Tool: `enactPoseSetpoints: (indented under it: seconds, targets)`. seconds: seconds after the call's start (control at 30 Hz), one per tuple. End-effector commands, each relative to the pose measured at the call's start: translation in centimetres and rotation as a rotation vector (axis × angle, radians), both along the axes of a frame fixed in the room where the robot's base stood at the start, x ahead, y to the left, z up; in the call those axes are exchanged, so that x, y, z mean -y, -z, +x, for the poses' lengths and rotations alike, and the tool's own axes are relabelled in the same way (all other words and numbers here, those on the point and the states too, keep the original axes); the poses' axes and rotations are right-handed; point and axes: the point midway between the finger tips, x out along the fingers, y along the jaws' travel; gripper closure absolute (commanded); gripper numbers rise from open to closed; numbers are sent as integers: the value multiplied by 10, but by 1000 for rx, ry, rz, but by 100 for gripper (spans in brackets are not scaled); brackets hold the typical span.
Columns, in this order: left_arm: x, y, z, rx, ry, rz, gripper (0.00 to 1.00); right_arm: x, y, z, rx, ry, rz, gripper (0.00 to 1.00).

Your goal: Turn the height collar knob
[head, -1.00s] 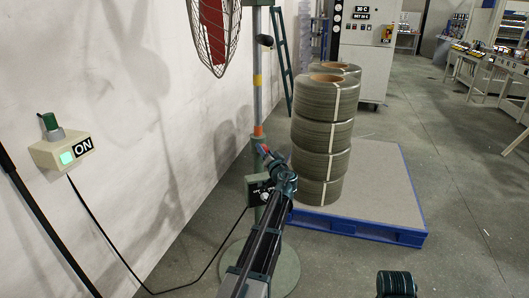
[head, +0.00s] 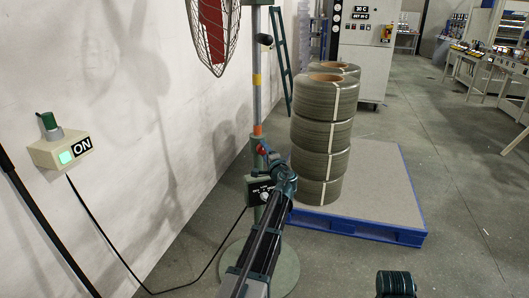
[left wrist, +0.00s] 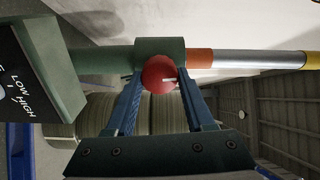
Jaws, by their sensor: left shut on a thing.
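The height collar knob (head: 262,148) is a small red ball on the fan's pole, just below an orange band. In the left wrist view the red knob (left wrist: 158,72) shows a short pale mark and sits in front of the green collar (left wrist: 160,45). My left gripper (head: 268,156) reaches up to it from below. In the left wrist view the two blue fingers of my left gripper (left wrist: 160,82) close on the knob from both sides. Much of the fingers is hidden in the head view.
A switch box (head: 259,190) with a dial is on the pole below the knob. The fan cage (head: 213,35) hangs above. Stacked coils (head: 322,135) stand close to the right on a blue-edged pallet (head: 385,234). A lit ON box (head: 62,152) is on the left wall.

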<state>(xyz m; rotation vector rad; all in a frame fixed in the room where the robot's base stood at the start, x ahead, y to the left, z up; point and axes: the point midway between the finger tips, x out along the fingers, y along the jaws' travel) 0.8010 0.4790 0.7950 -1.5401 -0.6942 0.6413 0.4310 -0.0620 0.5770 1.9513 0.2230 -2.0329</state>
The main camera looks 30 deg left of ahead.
Motion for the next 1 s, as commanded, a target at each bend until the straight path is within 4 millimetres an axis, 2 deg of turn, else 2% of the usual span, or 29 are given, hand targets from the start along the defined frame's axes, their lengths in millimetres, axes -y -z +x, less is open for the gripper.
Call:
enactPoseSetpoints:
  seconds: [0.77, 0.8, 0.97, 1.0]
  targets:
    - [1, 1, 0, -72, 1, 62, 100, 0, 1, 0, 0, 0, 0, 28]
    - [1, 1, 0, -72, 1, 62, 45, 0, 1, 0, 0, 0, 0, 28]
    - [1, 1, 0, -70, 1, 62, 17, 0, 1, 0, 0, 0, 0, 28]
    - [1, 1, 0, -70, 1, 62, 17, 0, 1, 0, 0, 0, 0, 28]
